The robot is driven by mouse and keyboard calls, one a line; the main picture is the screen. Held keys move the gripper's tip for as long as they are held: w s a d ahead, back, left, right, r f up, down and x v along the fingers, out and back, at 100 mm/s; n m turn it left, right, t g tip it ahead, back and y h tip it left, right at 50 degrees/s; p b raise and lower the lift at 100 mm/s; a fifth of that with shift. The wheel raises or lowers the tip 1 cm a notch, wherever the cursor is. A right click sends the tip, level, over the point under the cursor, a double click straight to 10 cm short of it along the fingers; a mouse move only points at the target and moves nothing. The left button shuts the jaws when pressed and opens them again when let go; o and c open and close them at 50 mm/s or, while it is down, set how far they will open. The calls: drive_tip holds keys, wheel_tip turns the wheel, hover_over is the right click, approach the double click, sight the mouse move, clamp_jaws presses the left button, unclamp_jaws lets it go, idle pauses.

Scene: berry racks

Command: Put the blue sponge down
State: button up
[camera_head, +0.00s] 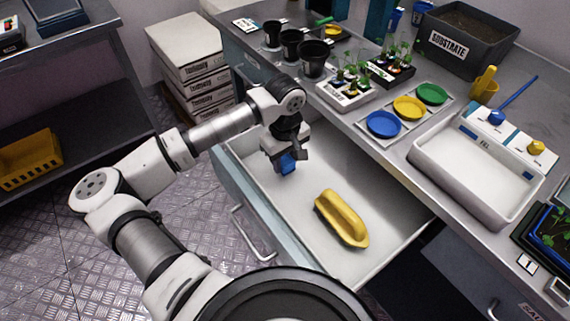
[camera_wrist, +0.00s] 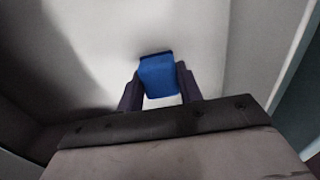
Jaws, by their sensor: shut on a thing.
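The blue sponge (camera_wrist: 159,76) is between the two fingers of my gripper (camera_wrist: 158,90) in the wrist view. My gripper is shut on it. In the head view, my gripper (camera_head: 287,158) points down over the left part of the open drawer (camera_head: 290,215), and the sponge (camera_head: 288,164) shows as a small blue piece between the fingers. White drawer floor (camera_wrist: 95,45) lies behind the sponge in the wrist view. I cannot tell whether the sponge touches the floor.
A yellow scoop-like object (camera_head: 342,218) lies in the drawer, right of my gripper. Drawer floor between them is clear. The counter above holds black pots (camera_head: 313,58), seedling trays, coloured dishes (camera_head: 384,124) and a white sink-like tray (camera_head: 470,175). Stacked boxes (camera_head: 187,55) stand behind.

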sight(285, 167)
wheel_tip(285, 167, down, 3)
drive_tip(key=shift+f, duration=0.25)
drive_tip(key=o, duration=0.9)
drive_tip(key=shift+r, duration=0.1)
drive_tip(key=shift+r, duration=0.1)
drive_tip(key=shift+r, duration=0.25)
wheel_tip(285, 167, up, 12)
drive_tip(key=shift+f+b, duration=0.15)
drive_tip(key=shift+b, duration=1)
